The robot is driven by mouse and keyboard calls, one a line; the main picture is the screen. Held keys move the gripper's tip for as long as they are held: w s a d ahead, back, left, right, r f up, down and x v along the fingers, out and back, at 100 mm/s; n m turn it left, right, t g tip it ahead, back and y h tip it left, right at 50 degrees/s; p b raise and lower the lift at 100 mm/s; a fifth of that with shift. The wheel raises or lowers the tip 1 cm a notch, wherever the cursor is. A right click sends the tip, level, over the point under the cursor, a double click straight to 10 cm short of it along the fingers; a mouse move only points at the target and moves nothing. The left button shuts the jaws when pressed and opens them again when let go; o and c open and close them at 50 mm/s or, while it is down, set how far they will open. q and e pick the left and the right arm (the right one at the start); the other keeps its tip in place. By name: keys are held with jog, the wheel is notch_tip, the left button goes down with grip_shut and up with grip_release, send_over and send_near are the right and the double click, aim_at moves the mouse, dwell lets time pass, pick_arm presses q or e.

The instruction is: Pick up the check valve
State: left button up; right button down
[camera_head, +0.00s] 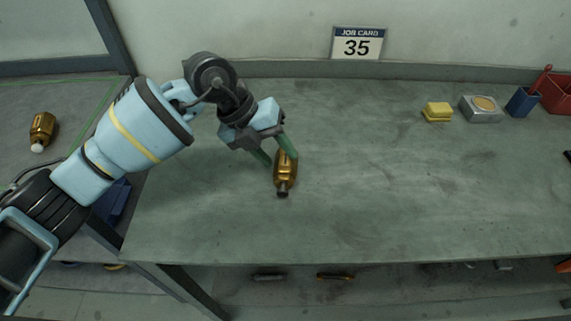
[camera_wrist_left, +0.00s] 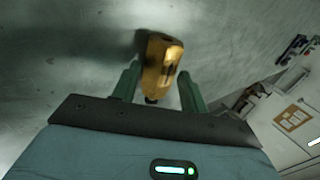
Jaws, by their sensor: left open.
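A brass check valve (camera_head: 285,176) with a dark lower end lies on the grey workbench in the head view. It also shows in the left wrist view (camera_wrist_left: 161,62), with its narrow dark end toward my gripper. My left gripper (camera_head: 280,160) is open, with its green fingers at the valve's upper end in the head view. In the left wrist view the fingers (camera_wrist_left: 158,80) stand on either side of the valve's near end. I cannot tell whether either finger touches it. My right gripper is in neither view.
The grey bench (camera_head: 400,190) is clear around the valve. A yellow sponge (camera_head: 437,112), a metal tin (camera_head: 481,108), a blue cup (camera_head: 523,102) and a red bin (camera_head: 556,92) stand at the back right. Another brass fitting (camera_head: 42,128) lies on the left-hand surface.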

aim_at(279, 158)
pick_arm(q)
jog(key=shift+x, duration=0.85)
jog(key=shift+r, duration=0.1)
jog(key=c, duration=0.7)
jog(key=shift+r, duration=0.55)
notch_tip(279, 158, up, 3)
jog(key=shift+f, duration=0.15)
jog(key=s, duration=1)
jog(key=s+r, duration=0.1)
jog(key=s, duration=0.5)
jog(key=shift+d+r, duration=0.1)
jog(key=shift+d, duration=0.15)
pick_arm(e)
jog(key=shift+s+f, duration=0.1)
pick_arm(q)
jog(key=shift+w, duration=0.15)
